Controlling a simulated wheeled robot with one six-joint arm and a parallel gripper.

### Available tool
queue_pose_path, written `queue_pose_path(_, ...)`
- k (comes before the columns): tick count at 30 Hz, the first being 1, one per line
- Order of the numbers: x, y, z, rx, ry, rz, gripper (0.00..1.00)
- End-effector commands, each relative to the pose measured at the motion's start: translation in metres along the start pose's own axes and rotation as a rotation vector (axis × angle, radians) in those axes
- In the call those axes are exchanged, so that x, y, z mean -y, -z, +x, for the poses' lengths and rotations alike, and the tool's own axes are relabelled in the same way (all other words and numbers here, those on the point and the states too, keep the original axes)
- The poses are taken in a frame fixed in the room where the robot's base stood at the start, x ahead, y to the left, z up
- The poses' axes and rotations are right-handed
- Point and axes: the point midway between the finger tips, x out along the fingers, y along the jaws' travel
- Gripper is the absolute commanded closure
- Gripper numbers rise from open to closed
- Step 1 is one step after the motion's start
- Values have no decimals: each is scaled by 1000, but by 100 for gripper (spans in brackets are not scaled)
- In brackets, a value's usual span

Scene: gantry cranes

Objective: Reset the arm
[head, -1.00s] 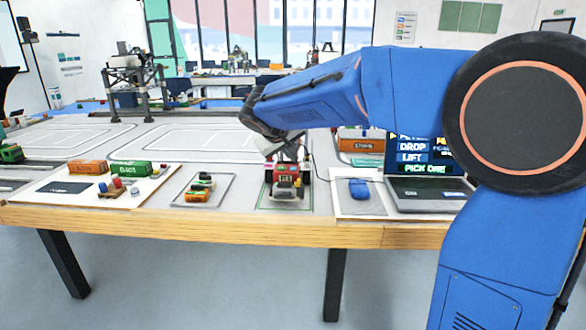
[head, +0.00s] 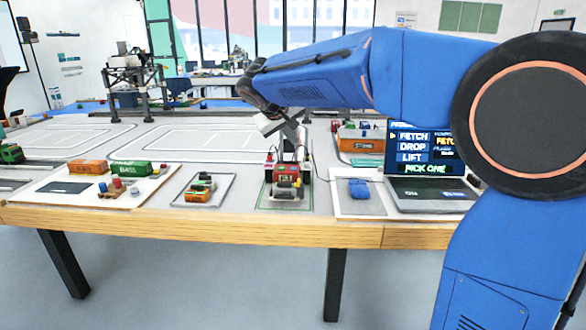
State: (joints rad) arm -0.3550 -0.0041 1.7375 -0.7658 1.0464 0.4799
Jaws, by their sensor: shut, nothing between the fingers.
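My blue arm reaches in from the right, across the laptop side of the table. My gripper (head: 292,137) hangs at the end of its dark wrist, pointing down, shut and empty. It is above and just behind a small red vehicle (head: 286,172) in the picture. The vehicle stands on a green-outlined mat (head: 264,206) near the table's front edge. The fingertips are small and partly merge with the dark parts behind the vehicle. I cannot tell the exact gap between them and the vehicle.
A tray with small vehicles (head: 200,190) is left of the mat. Orange (head: 88,167) and green (head: 131,168) containers lie farther left. A gantry crane (head: 135,80) stands behind.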

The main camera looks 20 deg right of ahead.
Motion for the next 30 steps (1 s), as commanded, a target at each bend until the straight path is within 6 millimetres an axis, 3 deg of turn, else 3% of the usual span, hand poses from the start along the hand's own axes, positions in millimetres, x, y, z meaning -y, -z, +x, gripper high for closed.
queue_pose_path(9, -1, -1, -1, 1, 1, 0, 100)
queue_pose_path(14, -12, -26, -5, 21, 22, 9, 100)
queue_pose_path(21, -36, -118, -22, 89, 108, 42, 100)
queue_pose_path(30, -41, -242, -43, 157, 229, 95, 100)
